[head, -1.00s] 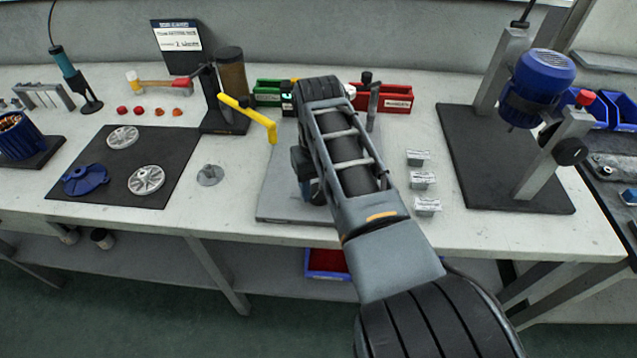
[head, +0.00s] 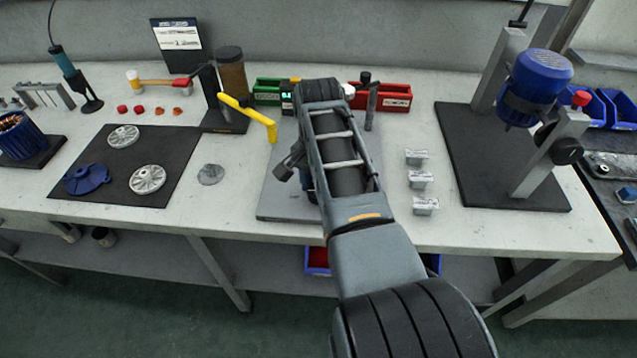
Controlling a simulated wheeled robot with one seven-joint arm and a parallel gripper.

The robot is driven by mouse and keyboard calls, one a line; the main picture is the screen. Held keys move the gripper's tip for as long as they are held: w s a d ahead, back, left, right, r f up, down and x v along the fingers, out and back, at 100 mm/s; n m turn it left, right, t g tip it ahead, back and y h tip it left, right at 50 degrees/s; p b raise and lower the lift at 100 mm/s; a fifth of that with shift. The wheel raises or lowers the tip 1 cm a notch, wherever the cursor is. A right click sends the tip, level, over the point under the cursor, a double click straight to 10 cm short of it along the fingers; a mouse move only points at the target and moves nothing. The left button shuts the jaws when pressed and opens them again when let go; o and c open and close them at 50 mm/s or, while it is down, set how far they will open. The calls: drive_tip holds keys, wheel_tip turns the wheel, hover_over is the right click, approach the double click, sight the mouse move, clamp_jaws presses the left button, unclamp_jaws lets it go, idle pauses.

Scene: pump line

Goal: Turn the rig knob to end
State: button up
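A rig with a grey base plate (head: 284,205) stands at mid-table, largely behind my arm. A dark part of my gripper or wrist (head: 288,164) sticks out left of the forearm, over the plate. The fingertips are hidden, so I cannot tell whether they are open or touch anything. A black round knob (head: 567,150) shows on the motor stand (head: 540,165) at right, away from my arm.
Green (head: 267,92) and red (head: 394,97) bins and a dark post (head: 371,108) stand behind. Several small labelled blocks (head: 420,180) lie right of the plate. A dark mat (head: 105,190) holds pump parts at left.

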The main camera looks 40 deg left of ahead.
drive_tip(key=shift+r+m, duration=0.1)
drive_tip(key=shift+m, duration=0.9)
drive_tip(key=o, duration=1)
drive_tip(key=shift+o, duration=0.2)
drive_tip(key=shift+r, duration=3.85)
